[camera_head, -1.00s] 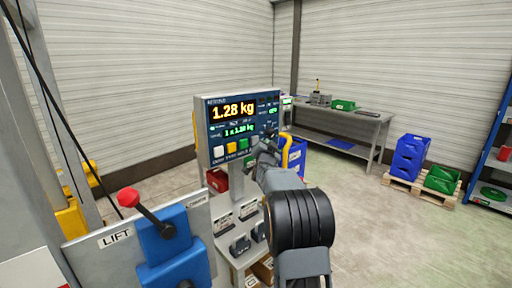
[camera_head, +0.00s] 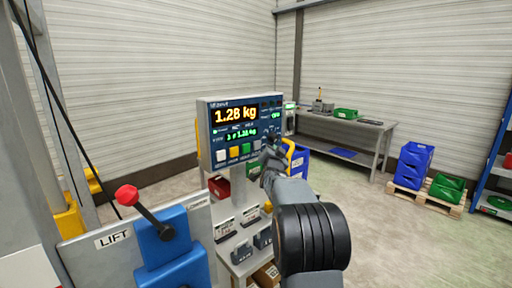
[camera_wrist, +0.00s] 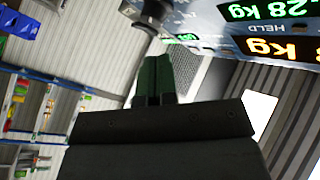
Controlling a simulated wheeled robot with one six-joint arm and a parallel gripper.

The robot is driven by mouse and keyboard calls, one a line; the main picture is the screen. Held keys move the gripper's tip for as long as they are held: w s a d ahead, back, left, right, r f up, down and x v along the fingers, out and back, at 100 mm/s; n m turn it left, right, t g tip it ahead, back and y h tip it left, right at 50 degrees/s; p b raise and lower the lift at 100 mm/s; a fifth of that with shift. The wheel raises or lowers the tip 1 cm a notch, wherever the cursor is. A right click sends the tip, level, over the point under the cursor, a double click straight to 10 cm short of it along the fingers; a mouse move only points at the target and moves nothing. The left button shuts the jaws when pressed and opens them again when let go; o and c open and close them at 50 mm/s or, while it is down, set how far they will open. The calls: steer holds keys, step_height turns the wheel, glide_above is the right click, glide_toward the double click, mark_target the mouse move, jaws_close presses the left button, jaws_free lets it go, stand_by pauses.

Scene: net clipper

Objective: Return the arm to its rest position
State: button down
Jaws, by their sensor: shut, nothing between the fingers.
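My gripper (camera_head: 270,150) is in front of the right side of the scale display panel (camera_head: 240,120) in the head view, and the arm runs up to it from the bottom of the picture. In the wrist view, the green fingers of my gripper (camera_wrist: 154,60) are together with nothing between them. The display panel also shows in the wrist view (camera_wrist: 215,18), tilted at the upper right. It reads 1.28 kg in yellow digits, with green text and a row of buttons below. Whether the fingertips touch the panel cannot be told.
A lift lever with a red knob (camera_head: 127,195) stands on a blue block at the front left. A shelf with small boxes (camera_head: 250,232) is below the panel. A workbench (camera_head: 350,128) and stacked blue bins (camera_head: 412,165) stand behind.

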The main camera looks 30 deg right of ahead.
steer(key=s+a+f+n+g+y, duration=0.3)
steer(key=a+f+y, duration=0.15)
steer(key=f, duration=0.35)
steer(key=s+a+f+n+g+y, duration=0.3)
steer(key=a+f, duration=0.2)
steer(key=f, duration=0.3)
steer(key=s+a+f+n+g+y, duration=0.1)
steer(key=s+a+n+g+y, duration=0.1)
steer(key=s+a, duration=0.9)
steer(key=s+a+f+n+g+y, duration=0.1)
steer(key=s+a+n+g, duration=0.3)
steer(key=s+a, duration=0.6)
steer(key=shift+s+a+n+y+p, duration=0.4)
steer(key=shift+s+n, duration=0.9)
steer(key=shift+s, duration=1.25)
